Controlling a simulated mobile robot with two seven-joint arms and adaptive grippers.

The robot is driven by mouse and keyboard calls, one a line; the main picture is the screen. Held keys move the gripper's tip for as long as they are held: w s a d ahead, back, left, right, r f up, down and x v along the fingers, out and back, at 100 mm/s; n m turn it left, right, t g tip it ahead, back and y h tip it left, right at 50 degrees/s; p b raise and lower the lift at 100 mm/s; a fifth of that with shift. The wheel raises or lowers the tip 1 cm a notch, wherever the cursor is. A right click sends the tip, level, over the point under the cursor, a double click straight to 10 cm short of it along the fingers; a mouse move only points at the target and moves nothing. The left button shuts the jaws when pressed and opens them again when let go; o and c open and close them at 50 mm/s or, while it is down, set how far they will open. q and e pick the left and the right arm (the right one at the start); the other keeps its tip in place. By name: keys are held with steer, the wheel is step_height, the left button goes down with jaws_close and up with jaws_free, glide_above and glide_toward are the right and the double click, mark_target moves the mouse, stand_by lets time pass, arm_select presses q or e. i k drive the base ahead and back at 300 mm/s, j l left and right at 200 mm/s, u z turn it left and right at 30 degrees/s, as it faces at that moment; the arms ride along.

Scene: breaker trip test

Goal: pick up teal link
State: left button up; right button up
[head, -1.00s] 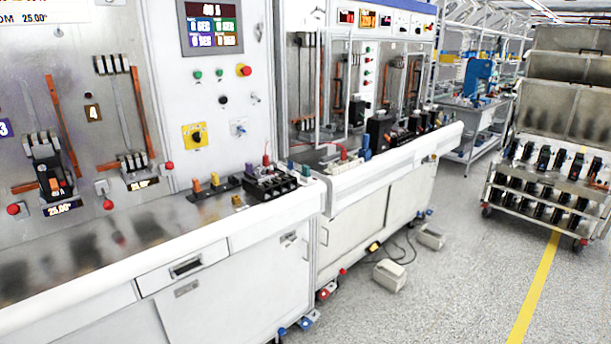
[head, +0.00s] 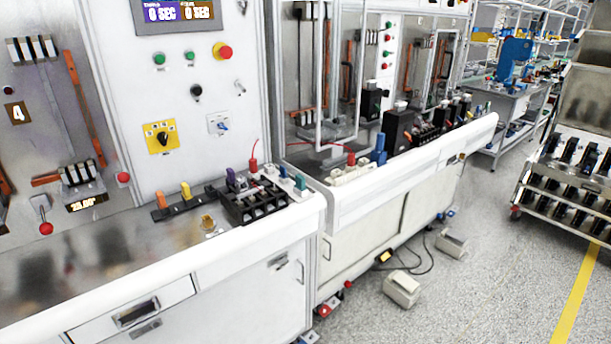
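A small teal piece, which looks like the teal link (head: 300,183), stands upright at the right end of the near bench top. It is beside a blue piece (head: 283,171) on a pale holder, to the right of the black terminal block (head: 262,205). An orange link (head: 162,202) and a yellow link (head: 186,191) stand in a dark strip to the left, with a purple one (head: 231,179) farther right. Neither of my grippers is in view.
The bench top (head: 120,290) is mostly clear left of the links. A second bench (head: 400,180) with black devices adjoins on the right. A cart (head: 570,190) of breakers stands at far right. Grey boxes (head: 401,288) and a cable lie on the floor.

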mark_target(300, 181)
steer(key=i+l, duration=0.2)
steer(key=i, duration=0.2)
steer(key=i+l+u, duration=0.1)
steer(key=i+l, duration=0.15)
steer(key=i, duration=0.15)
steer(key=i+l, duration=0.25)
steer(key=i, duration=0.2)
